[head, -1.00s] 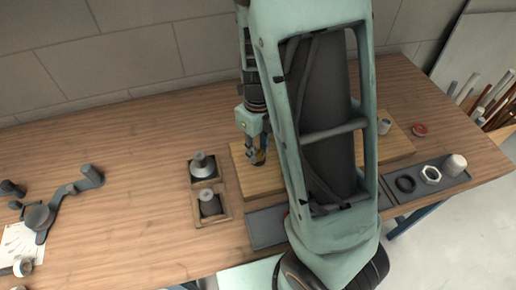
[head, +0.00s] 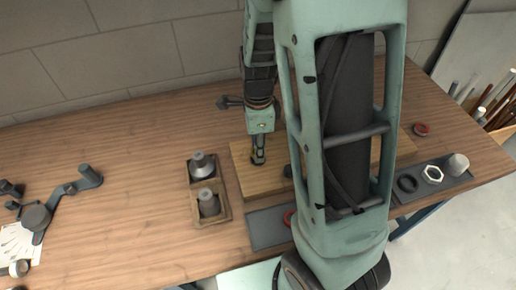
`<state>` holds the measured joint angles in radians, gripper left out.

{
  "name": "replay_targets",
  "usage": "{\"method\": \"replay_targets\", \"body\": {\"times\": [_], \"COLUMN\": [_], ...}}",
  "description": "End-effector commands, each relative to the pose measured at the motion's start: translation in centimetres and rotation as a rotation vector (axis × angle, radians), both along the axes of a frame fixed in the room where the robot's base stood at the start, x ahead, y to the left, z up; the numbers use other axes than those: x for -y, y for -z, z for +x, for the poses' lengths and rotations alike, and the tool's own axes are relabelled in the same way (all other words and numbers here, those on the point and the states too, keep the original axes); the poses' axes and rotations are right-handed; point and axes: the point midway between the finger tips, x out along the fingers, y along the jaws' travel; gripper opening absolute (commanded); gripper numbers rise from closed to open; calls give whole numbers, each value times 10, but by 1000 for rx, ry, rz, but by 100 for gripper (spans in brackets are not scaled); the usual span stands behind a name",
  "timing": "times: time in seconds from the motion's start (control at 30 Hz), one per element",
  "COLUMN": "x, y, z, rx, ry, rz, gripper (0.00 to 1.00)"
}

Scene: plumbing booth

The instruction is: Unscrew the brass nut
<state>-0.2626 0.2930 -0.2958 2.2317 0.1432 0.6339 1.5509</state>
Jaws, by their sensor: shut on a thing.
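My gripper (head: 258,159) points down at the left part of the wooden board (head: 243,178). It is shut at the board's level, and its jaws cover what they hold. The brass nut cannot be made out; it appears to be inside the jaws. A small dark piece (head: 288,171) stands on the board just right of my gripper, partly behind my arm.
A wooden box (head: 193,217) with two grey fittings stands left of the board. A grey tray (head: 262,230) in front holds a red ring (head: 289,218). A right-hand tray (head: 411,200) holds a black ring, white nut and pale cup. My arm hides the board's middle.

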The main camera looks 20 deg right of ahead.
Motion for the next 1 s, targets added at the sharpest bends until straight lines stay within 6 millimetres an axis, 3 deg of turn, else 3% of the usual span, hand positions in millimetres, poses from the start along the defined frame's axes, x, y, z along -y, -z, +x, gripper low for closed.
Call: {"method": "replay_targets", "body": {"times": [0.27, 0.67, 0.97, 1.0], "x": [0, 0, 0, 0], "y": [0, -1, -3, -3], "z": [0, 0, 0, 0], "rx": [0, 0, 0, 0], "ry": [-156, -598, -644, -643], "rz": [0, 0, 0, 0], "gripper": [1, 1, 1, 30]}}
